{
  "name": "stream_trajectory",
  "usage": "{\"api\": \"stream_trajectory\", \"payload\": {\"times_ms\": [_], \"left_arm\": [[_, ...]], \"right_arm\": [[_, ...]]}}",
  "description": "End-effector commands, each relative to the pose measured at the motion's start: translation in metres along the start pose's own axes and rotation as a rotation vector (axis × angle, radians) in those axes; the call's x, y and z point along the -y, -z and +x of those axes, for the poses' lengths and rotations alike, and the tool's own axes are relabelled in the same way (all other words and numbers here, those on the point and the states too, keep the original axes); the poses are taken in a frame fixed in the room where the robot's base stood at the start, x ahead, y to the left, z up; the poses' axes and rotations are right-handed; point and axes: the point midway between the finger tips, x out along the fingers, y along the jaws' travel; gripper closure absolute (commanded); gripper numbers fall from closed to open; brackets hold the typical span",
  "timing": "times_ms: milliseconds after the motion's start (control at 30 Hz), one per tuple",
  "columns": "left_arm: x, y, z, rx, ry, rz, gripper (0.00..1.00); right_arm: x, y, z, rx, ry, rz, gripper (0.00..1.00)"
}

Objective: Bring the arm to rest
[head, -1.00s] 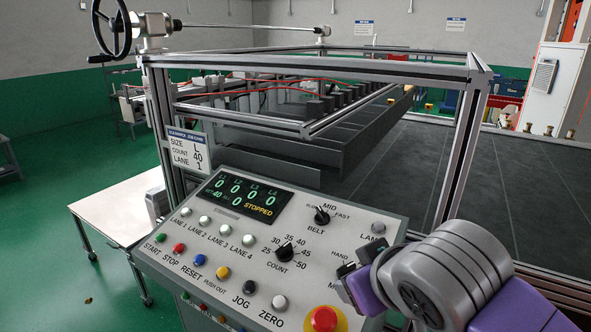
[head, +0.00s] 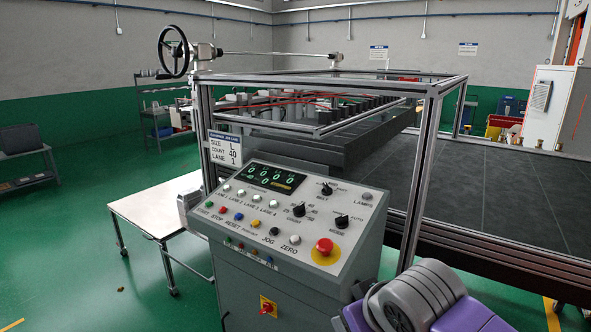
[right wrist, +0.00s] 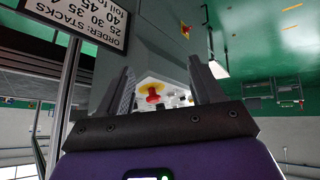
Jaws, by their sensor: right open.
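My right arm (head: 425,300) shows as grey and purple links in the lower right corner of the head view, in front of the control panel and below its top face. In the right wrist view my right gripper (right wrist: 165,78) has its two dark fingers spread apart with nothing held between them. The red stop button (right wrist: 152,97) on its yellow ring shows beyond the gap, apart from the fingers. My left gripper is in neither view.
The control panel (head: 285,210) carries knobs, coloured buttons, a red mushroom button (head: 324,247) and a lit display (head: 270,178). A framed machine with a dark bed (head: 490,195) stands behind it. A white-topped table (head: 150,212) is at left. Green floor lies open at front left.

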Motion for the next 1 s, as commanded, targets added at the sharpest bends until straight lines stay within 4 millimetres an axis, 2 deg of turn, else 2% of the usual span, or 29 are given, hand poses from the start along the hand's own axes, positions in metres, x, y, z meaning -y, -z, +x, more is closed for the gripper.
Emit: {"api": "stream_trajectory", "payload": {"times_ms": [33,167,267,367,400,467,500,567,600,700,800,900,1000], "left_arm": [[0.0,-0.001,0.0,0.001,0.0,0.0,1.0],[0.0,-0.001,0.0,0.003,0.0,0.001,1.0],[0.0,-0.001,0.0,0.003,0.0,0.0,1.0],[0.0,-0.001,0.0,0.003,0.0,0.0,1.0],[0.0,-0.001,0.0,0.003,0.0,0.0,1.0],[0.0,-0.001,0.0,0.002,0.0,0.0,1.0],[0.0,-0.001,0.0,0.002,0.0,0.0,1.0],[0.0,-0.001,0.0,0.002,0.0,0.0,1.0],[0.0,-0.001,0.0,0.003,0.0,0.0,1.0],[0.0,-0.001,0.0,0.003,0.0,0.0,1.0],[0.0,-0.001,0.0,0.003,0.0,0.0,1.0],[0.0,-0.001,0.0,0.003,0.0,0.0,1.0],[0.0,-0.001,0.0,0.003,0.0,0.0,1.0]], "right_arm": [[0.003,-0.004,0.021,0.022,0.024,0.005,0.34],[0.011,-0.016,0.075,0.068,0.095,0.031,0.34],[0.021,-0.036,0.128,0.116,0.163,0.071,0.34],[0.035,-0.072,0.191,0.181,0.242,0.141,0.34],[0.042,-0.091,0.216,0.208,0.273,0.177,0.34],[0.053,-0.121,0.249,0.246,0.312,0.235,0.34],[0.06,-0.143,0.269,0.273,0.334,0.279,0.34],[0.072,-0.179,0.296,0.315,0.359,0.349,0.34],[0.08,-0.205,0.311,0.344,0.369,0.397,0.34],[0.1,-0.27,0.338,0.416,0.377,0.517,0.34],[0.118,-0.331,0.351,0.484,0.357,0.623,0.34],[0.131,-0.379,0.352,0.539,0.326,0.698,0.34],[0.139,-0.409,0.35,0.574,0.297,0.742,0.34]]}}
